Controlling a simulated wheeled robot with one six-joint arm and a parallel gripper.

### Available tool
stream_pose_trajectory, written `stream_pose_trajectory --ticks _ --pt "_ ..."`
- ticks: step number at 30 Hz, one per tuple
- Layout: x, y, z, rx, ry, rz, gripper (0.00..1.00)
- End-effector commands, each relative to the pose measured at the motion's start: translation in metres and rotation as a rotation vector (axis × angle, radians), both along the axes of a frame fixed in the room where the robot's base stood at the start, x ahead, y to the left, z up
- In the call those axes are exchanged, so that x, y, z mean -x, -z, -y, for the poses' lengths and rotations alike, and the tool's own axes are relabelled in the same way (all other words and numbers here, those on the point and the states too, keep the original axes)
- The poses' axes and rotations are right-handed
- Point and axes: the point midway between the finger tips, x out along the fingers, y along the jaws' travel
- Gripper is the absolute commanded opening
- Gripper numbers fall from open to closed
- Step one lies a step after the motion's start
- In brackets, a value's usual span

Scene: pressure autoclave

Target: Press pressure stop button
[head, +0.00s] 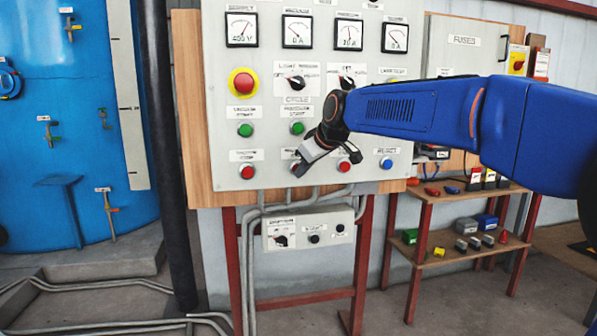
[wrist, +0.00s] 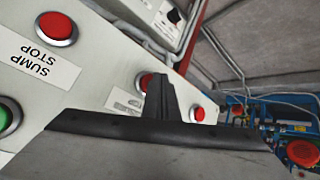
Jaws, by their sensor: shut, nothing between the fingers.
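The grey control panel (head: 225,100) has a lower row of red stop buttons. The middle red button (head: 295,167) is partly covered by my gripper; its label is too small and too covered to read surely as pressure stop. In the wrist view this red button (wrist: 144,80) shows just behind my fingers, its label partly hidden. My gripper (head: 300,168) is shut and empty, with its tips close in front of this button. I cannot tell whether they touch it. The sump stop button (wrist: 56,28) is at upper left in the wrist view, and in the head view (head: 344,164) right of my gripper.
Another red button (head: 247,171) is at left, with green buttons (head: 245,130) above. A blue button (head: 386,162) is at right. A yellow-ringed red emergency button (head: 243,82) sits higher. A small switch box (head: 309,228) hangs below. A shelf (head: 470,188) stands at right.

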Motion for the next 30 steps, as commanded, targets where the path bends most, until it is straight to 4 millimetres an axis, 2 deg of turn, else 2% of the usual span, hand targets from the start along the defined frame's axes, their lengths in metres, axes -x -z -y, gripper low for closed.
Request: stream_pose_trajectory --ticks 30 --pt "-0.0080 0.0000 -0.0023 0.000 0.000 0.000 0.00"
